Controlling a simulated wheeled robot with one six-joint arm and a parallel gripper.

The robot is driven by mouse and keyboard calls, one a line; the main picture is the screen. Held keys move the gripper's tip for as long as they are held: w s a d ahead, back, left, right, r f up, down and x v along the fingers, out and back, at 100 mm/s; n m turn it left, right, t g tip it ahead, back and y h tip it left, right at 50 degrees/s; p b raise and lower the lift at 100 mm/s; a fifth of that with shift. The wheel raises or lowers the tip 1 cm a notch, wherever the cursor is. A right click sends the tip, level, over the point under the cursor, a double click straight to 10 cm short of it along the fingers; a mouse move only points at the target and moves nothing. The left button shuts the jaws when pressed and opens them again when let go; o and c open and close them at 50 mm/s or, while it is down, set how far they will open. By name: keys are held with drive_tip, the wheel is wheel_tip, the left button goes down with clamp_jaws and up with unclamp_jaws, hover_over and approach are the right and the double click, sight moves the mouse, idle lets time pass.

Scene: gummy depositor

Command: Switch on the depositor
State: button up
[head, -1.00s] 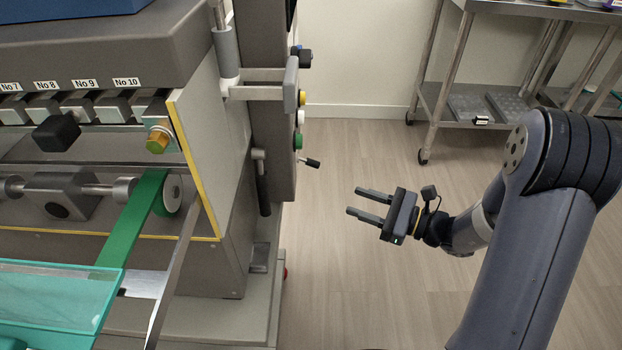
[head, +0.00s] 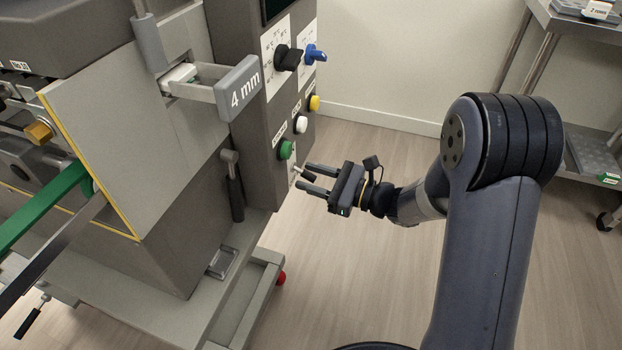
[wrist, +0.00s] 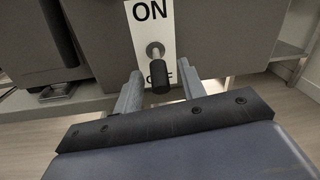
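The depositor (head: 150,110) is a large grey machine at the left of the head view. Its power switch, a toggle lever with a black grip (wrist: 159,87), sits on a white ON/OFF plate (wrist: 152,28) in the wrist view. The lever points down toward OFF and partly covers that word. My gripper (wrist: 160,84) is open, with one finger on each side of the lever and visible gaps between. In the head view my gripper (head: 302,176) is at the lower part of the control panel, where the black grip shows between the fingers.
Above the switch are a green button (head: 286,150), a white button (head: 300,125), a yellow button (head: 314,103), a black knob (head: 289,57) and a blue knob (head: 315,54). A "4 mm" block (head: 240,88) juts out at left. A metal cart (head: 590,160) stands at right.

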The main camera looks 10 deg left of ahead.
drive_tip(key=shift+a, duration=0.25)
drive_tip(key=shift+c, duration=0.6)
clamp_jaws()
